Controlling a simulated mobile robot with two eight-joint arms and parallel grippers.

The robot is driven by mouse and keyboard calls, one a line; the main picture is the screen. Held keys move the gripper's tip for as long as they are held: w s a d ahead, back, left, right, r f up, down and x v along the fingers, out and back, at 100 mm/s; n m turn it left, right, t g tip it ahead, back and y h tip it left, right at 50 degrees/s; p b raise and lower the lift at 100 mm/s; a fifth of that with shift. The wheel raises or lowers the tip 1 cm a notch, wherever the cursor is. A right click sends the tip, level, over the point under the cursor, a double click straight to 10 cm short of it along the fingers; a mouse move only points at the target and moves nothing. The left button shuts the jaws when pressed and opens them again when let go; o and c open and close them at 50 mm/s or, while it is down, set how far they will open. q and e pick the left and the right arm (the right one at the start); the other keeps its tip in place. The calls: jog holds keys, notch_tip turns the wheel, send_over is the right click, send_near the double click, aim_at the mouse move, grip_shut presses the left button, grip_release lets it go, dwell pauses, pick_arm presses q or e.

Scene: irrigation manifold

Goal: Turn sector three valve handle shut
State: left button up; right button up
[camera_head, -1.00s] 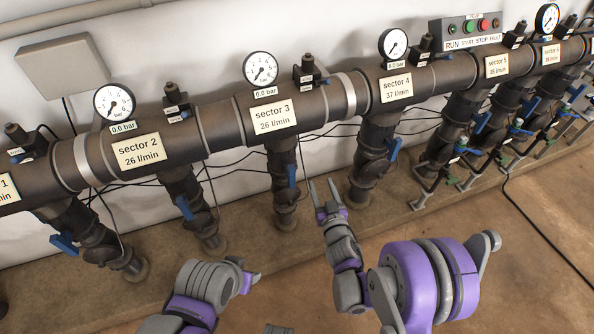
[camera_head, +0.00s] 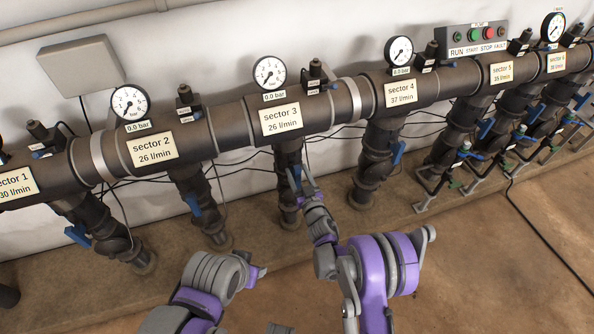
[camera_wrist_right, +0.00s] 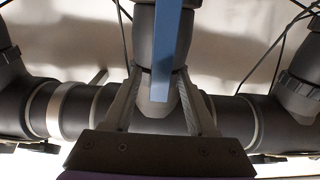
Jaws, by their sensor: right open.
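The sector three valve handle (camera_head: 297,174) is a blue lever lying along the dark drop pipe under the "sector 3" label (camera_head: 281,120). My right gripper (camera_head: 303,178) is open right at this lever and partly covers it. In the right wrist view the blue handle (camera_wrist_right: 167,50) comes down between the two spread fingers of my right gripper (camera_wrist_right: 160,100), with a visible gap on either side. My left gripper (camera_head: 257,271) is low in the head view, away from the pipes; its jaw opening is unclear.
The sector 2 handle (camera_head: 193,205) and sector 4 handle (camera_head: 397,152) hang on neighbouring pipes. The sector 3 gauge (camera_head: 269,73) reads 0.0 bar. Thin black cables run behind the pipes. The brown floor (camera_head: 480,260) at right is mostly clear.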

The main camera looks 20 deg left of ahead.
jog(key=shift+w+a, duration=0.3)
jog(key=shift+w, duration=0.1)
jog(key=shift+c, duration=0.3)
grip_shut()
